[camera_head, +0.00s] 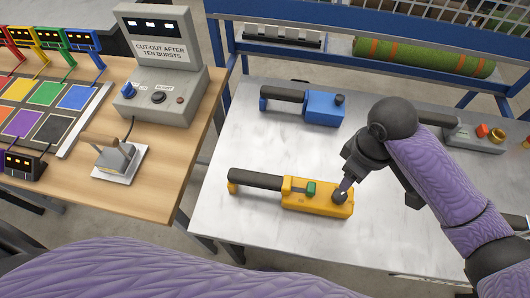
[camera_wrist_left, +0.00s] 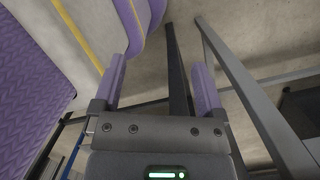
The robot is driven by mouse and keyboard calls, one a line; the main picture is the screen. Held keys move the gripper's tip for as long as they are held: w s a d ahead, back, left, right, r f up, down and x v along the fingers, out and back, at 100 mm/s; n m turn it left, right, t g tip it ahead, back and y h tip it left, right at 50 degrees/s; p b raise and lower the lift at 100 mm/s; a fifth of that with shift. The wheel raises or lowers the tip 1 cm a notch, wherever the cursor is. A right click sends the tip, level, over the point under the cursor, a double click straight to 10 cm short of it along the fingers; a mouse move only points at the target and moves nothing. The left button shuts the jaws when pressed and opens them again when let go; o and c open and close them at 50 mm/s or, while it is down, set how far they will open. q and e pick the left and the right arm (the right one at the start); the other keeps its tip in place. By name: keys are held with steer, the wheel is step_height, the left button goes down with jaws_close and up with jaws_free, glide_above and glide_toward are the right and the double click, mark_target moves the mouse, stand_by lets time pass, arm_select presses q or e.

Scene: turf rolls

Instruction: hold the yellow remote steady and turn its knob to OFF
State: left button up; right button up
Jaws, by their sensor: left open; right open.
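The yellow remote (camera_head: 318,204) lies on the pale metal table, its dark handle (camera_head: 256,180) pointing left. A green button (camera_head: 311,188) sits on its top. The knob (camera_head: 340,195) is at the right end of the body, partly covered by my right gripper. My right gripper (camera_head: 345,186) reaches down from the upper right, its tip right at the knob; whether it touches is too small to tell. My left gripper shows only in the left wrist view (camera_wrist_left: 159,82), open and empty with its purple fingers apart, over floor and metal frame bars.
A blue remote (camera_head: 323,108) lies behind the yellow one, and a grey one (camera_head: 474,136) lies to the right behind my arm. A wooden bench (camera_head: 170,160) with a grey cut-out box (camera_head: 165,75) stands left across a gap. The table in front of the yellow remote is bare.

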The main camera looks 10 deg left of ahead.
arm_select(q)
steer(key=w+r+m+g+h, duration=0.1)
steer(key=w+r+m+g, duration=0.2)
steer(key=r, duration=0.4)
steer(key=w+r+m+g, duration=0.1)
steer(key=r+m+g, duration=0.2)
steer(key=r+m, duration=0.3)
steer(key=w+a+r+n+t+y, duration=0.1)
steer(key=w+a+r+n+t, duration=0.1)
steer(key=w+a+r, duration=0.5)
steer(key=w+a+r+n+t+y, duration=0.1)
steer(key=w+a+r+t+y, duration=0.15)
steer(key=w, duration=0.85)
step_height(320, 180, up, 4)
steer(key=r+m+t+h, duration=0.1)
steer(key=m+t+h, duration=0.25)
steer(key=m, duration=0.35)
glide_above(253, 176)
steer(key=shift+a+f+y, duration=0.25)
steer(key=shift+y, duration=0.05)
steer(key=shift+d+f, duration=0.1)
steer(key=shift+d, duration=0.15)
step_height(253, 176, down, 10)
steer(key=shift+r, duration=0.25)
jaws_close()
